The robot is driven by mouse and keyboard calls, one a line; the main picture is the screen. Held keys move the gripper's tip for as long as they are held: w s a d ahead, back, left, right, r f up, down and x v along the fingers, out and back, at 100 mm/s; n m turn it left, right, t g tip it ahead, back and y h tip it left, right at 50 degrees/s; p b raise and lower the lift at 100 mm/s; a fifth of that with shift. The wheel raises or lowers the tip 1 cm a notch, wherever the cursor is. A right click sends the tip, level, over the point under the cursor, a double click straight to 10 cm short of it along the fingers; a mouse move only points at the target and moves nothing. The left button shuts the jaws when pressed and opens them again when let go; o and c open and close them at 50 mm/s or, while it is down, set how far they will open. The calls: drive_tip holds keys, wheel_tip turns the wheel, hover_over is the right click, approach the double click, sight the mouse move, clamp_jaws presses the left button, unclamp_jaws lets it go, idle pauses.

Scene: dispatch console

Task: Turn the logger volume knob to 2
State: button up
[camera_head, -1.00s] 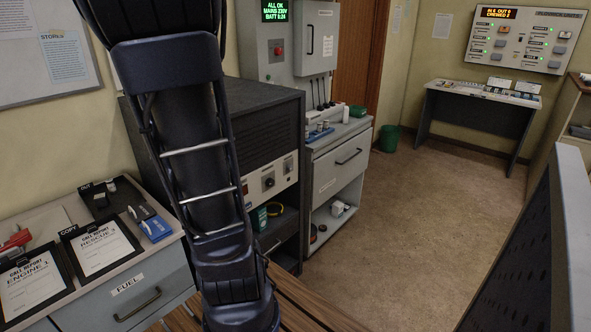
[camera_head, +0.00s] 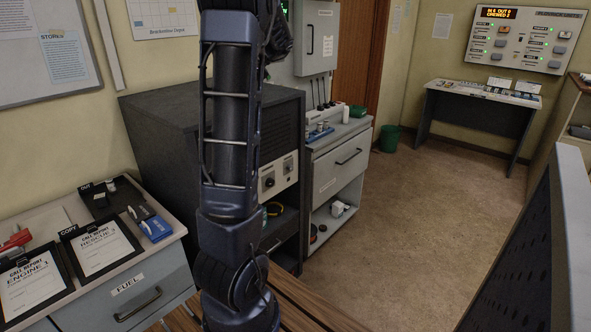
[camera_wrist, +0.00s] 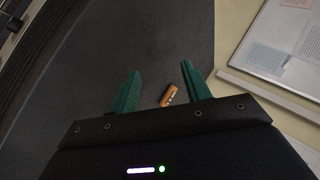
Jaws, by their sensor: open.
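The light control panel (camera_head: 279,176) is on the front of the dark rack cabinet (camera_head: 165,130), partly behind my arm. A dark round knob (camera_head: 268,182) shows on it, with a smaller control (camera_head: 288,165) to its right. The labels are too small to read, so I cannot tell which is the logger volume knob or its setting. My gripper (camera_wrist: 160,70) is open and empty in the wrist view, its two green fingers apart above a dark surface. In the head view it is not visible. No knob is clearly visible between the fingers.
A small orange object (camera_wrist: 168,95) lies on the dark surface below the fingers. A wall board (camera_wrist: 285,45) is at the right of the wrist view. A drawer counter with clipboards (camera_head: 100,248) stands left of the cabinet. The brown floor (camera_head: 400,225) to the right is clear.

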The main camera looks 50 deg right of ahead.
drive_tip(key=s+d+m+t, duration=0.1)
drive_tip(key=s+d+t, duration=0.3)
drive_tip(key=s+d, duration=0.75)
drive_tip(key=s+d+m+t, duration=0.1)
drive_tip(key=s+d+t, duration=0.3)
drive_tip(key=s+d, duration=0.7)
approach(292, 168)
drive_tip(key=shift+h, duration=0.3)
drive_tip(key=x, duration=0.8)
drive_tip(key=shift+w+a+r, duration=0.1)
drive_tip(key=shift+a, duration=0.05)
drive_tip(key=shift+c, duration=0.5)
drive_tip(key=c, duration=0.9)
